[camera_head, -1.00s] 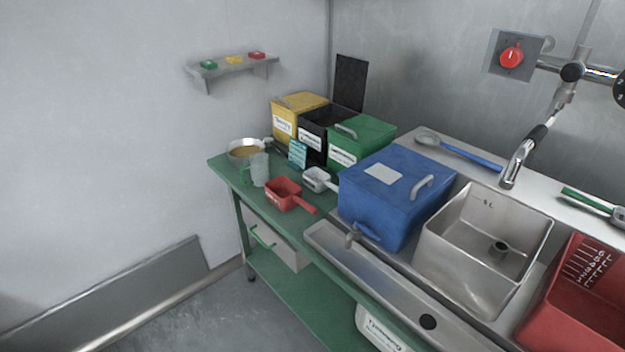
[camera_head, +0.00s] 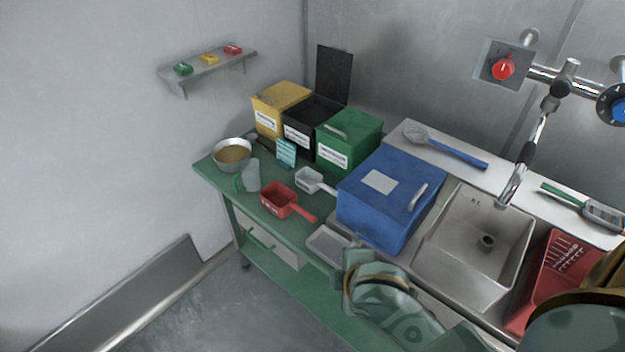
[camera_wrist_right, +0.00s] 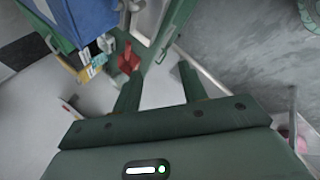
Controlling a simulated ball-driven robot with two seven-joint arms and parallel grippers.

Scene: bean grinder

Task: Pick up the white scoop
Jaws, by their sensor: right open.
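The white scoop (camera_head: 311,181) lies on the green table in the head view, between the red scoop (camera_head: 281,201) and the blue box (camera_head: 384,199). Its handle points right, toward the blue box. My right arm comes in from the lower right in the head view, its wrist in front of the blue box and well short of the white scoop. In the right wrist view my right gripper (camera_wrist_right: 158,76) is open, with nothing between its fingers. The red scoop also shows there (camera_wrist_right: 128,58) beyond the fingers; I cannot make out the white scoop surely. My left gripper is out of view.
A metal bowl (camera_head: 232,153), a clear jug (camera_head: 250,176) and a small blue card (camera_head: 286,152) stand near the scoops. Yellow (camera_head: 281,107), black (camera_head: 311,122) and green (camera_head: 348,141) bins stand behind. The sink (camera_head: 478,240) is right of the blue box.

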